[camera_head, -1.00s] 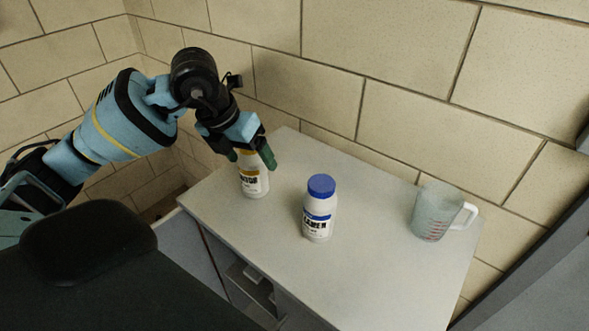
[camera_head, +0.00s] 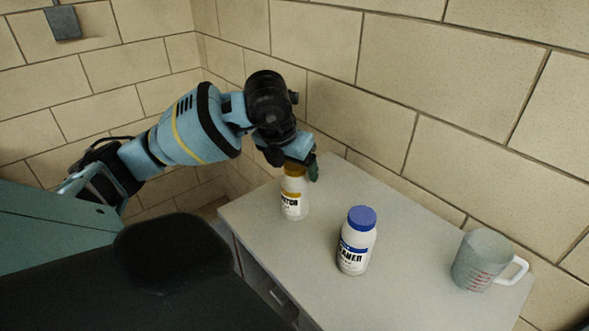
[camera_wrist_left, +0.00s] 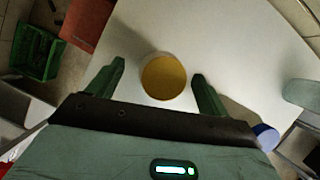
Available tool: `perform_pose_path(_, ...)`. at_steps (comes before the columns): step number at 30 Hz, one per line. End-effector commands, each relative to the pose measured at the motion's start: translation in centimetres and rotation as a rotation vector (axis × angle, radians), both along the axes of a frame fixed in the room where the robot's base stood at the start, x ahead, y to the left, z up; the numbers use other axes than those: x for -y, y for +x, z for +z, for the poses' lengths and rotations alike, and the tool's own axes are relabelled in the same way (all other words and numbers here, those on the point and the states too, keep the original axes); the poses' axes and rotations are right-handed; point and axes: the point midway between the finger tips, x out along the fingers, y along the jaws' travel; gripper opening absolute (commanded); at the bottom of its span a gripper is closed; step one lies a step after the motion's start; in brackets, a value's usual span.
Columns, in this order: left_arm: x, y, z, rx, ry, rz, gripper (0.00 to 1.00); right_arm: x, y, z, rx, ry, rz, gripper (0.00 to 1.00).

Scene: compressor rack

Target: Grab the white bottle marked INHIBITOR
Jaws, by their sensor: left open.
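The white INHIBITOR bottle (camera_head: 292,201) stands upright at the far left of the white tabletop. Its label has a yellow band and only part of the lettering shows. In the left wrist view its round yellow cap (camera_wrist_left: 164,77) lies between the two green fingers. My left gripper (camera_head: 298,171) is directly over the bottle, its fingers open on either side of the cap. In the wrist view the fingers (camera_wrist_left: 158,85) show gaps to the cap on both sides. The bottle's top is partly hidden by the gripper in the head view. My right gripper is in neither view.
A white bottle with a blue cap (camera_head: 357,241) stands to the right of the INHIBITOR bottle. A measuring jug (camera_head: 479,262) stands farther right. A block wall (camera_head: 425,95) rises behind the tabletop (camera_head: 315,258). A green crate (camera_wrist_left: 38,52) shows in the wrist view.

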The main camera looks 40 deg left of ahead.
Motion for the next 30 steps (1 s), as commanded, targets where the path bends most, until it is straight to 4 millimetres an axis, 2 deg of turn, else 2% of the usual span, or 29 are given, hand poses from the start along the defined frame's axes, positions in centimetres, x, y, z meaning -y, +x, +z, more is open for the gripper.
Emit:
perform_pose_path(7, 0.0, 1.4, -2.8, 0.0, 0.0, 0.0, 0.79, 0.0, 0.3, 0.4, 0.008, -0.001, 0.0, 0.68)
perform_pose_path(17, 0.0, 1.6, -3.3, 0.0, 0.0, -0.001, 0.78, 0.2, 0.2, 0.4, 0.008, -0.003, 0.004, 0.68)
perform_pose_path(30, 0.0, 1.6, -3.3, 0.001, 0.001, -0.001, 0.2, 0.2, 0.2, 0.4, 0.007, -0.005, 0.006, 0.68)
